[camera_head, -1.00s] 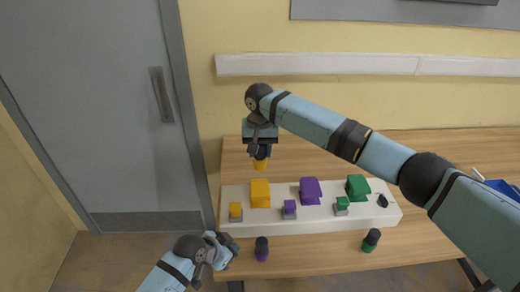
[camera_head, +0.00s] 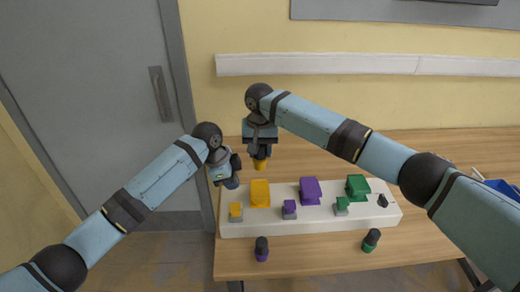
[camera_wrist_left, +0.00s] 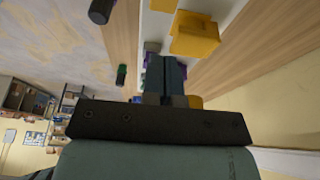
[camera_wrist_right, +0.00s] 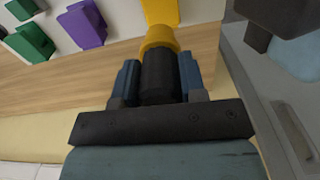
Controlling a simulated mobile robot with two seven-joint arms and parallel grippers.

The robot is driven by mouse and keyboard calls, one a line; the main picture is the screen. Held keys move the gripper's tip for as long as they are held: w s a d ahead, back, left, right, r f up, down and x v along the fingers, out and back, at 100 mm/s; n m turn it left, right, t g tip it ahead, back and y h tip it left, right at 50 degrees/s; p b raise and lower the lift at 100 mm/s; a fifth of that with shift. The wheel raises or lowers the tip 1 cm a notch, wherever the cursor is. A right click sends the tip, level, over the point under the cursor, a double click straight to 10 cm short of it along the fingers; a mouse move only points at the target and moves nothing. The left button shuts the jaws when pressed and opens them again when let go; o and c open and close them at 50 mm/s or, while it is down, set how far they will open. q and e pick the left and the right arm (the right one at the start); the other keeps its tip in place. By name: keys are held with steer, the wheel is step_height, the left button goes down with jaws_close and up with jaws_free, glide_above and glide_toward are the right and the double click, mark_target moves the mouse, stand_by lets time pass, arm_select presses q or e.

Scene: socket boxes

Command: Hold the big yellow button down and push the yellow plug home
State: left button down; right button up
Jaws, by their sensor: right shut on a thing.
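My right gripper (camera_head: 260,150) is shut on the yellow plug (camera_head: 260,164), yellow end down, behind the board. In the right wrist view the plug's black body (camera_wrist_right: 158,78) sits between the fingers and its yellow end overlaps a yellow block (camera_wrist_right: 160,10). On the white board (camera_head: 380,213) stand a large yellow block (camera_head: 260,194) and, in front of it, a small yellow block (camera_head: 236,209) on a grey base. I cannot tell which is the button. My left gripper (camera_head: 231,182) is shut and empty, above the board's left end; the left wrist view shows its fingers (camera_wrist_left: 165,75) together.
Purple (camera_head: 310,190) and green (camera_head: 358,185) blocks stand to the right on the board, each with a smaller one in front. A purple plug (camera_head: 262,250) and a green plug (camera_head: 371,240) stand on the wooden table's (camera_head: 310,262) front strip. A blue bin (camera_head: 500,187) is far right.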

arm_select(q)
glide_above(234, 208)
steer(key=shift+w+f, duration=0.2)
steer(key=shift+f, duration=2.3)
steer(key=shift+f, duration=0.2)
steer(key=shift+f, duration=2.6)
steer(key=shift+s+f, duration=0.1)
steer(key=shift+f, duration=0.1)
steer(key=shift+f, duration=0.1)
arm_select(e)
steer(key=shift+f, duration=4.95)
arm_select(q)
steer(key=shift+s, duration=0.1)
arm_select(e)
steer(key=shift+f, duration=0.4)
